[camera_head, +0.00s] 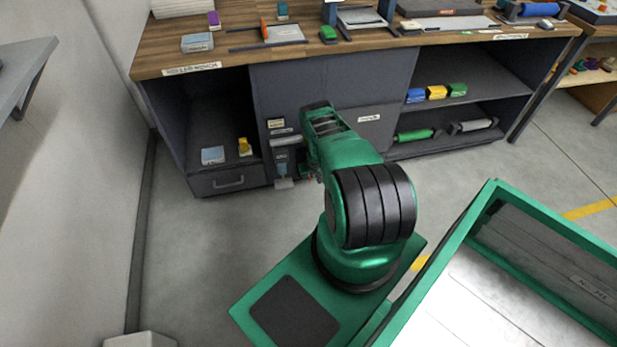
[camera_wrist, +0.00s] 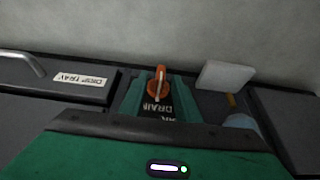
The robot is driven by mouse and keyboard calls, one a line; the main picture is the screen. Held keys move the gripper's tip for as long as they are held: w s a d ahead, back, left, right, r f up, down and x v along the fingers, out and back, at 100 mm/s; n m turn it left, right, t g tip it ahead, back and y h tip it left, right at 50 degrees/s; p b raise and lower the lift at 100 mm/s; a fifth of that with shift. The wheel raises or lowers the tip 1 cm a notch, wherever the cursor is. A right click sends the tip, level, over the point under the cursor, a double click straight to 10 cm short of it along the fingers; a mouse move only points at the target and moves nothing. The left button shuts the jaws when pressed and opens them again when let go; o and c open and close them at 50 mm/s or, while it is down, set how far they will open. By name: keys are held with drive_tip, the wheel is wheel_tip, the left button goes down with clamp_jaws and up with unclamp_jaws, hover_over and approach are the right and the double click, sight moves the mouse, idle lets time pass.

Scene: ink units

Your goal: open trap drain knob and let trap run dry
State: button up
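The orange drain knob (camera_wrist: 158,83) shows in the wrist view, with its handle running toward and away from the camera. My gripper (camera_wrist: 160,88) has a green finger on each side of the knob, with gaps between the fingers and the knob. It looks open and not closed on it; whether a fingertip touches it I cannot tell. No water is visible.
A drawer labelled DRIP TRAY (camera_wrist: 82,79) is left of the knob. A pale grey plate (camera_wrist: 225,75) and a blue part are to its right. The wooden bench top (camera_head: 225,55) overhangs the cabinet.

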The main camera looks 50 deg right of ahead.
clamp_jaws()
drive_tip(key=shift+s+d, duration=0.1)
drive_tip(key=shift+t+y, duration=0.4)
drive_tip(key=shift+y, duration=0.1)
unclamp_jaws()
